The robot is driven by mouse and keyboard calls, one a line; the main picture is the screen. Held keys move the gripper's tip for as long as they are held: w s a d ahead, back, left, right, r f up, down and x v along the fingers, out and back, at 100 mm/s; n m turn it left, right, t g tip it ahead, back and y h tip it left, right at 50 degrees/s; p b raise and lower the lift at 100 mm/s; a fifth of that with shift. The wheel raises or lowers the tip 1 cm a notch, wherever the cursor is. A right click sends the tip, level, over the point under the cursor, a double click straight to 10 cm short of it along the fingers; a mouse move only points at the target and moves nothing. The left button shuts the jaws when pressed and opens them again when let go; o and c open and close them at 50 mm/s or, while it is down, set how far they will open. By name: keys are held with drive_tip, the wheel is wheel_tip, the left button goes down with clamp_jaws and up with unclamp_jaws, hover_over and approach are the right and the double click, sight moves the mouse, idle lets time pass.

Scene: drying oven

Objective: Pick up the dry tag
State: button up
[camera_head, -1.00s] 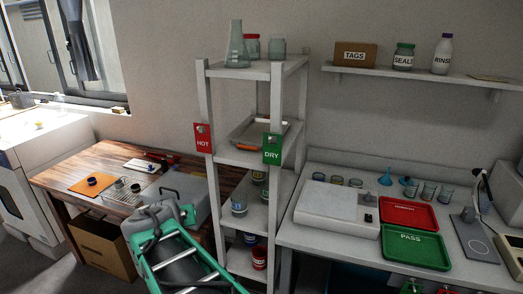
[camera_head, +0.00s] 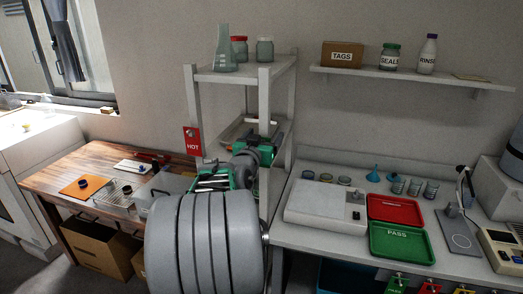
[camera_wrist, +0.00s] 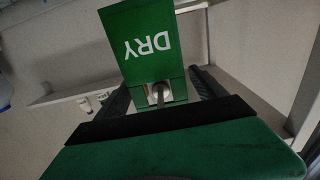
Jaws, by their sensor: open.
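The green DRY tag (camera_wrist: 145,45) shows in the wrist view with its lettering upside down, hanging by a light fitting with a dark peg. My gripper (camera_wrist: 165,85) is open, with its dark fingers on either side of the tag's peg end. I cannot tell whether they touch it. In the head view my gripper (camera_head: 265,150) is at the shelf's front right post, and my arm and gripper cover the place where the tag hung.
The red HOT tag (camera_head: 192,141) hangs on the left post of the white shelf unit (camera_head: 240,73). A metal tray (camera_head: 238,131) lies on the shelf behind my gripper. The bench (camera_head: 290,240) is at right.

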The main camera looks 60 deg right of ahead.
drive_tip(key=shift+a, duration=0.1)
drive_tip(key=shift+c, duration=0.4)
drive_tip(key=c, duration=1.3)
drive_tip(key=shift+r, duration=0.1)
drive_tip(key=shift+r+b, duration=0.25)
drive_tip(key=shift+b, duration=0.05)
drive_tip(key=s+a+b, duration=0.1)
drive_tip(key=a, duration=0.5)
drive_tip(key=s+a+b, duration=0.1)
drive_tip(key=a+b, duration=0.1)
drive_tip(key=a, duration=0.4)
drive_tip(key=a+b, duration=0.2)
drive_tip(key=a, duration=0.3)
drive_tip(key=shift+s+a+r, duration=0.4)
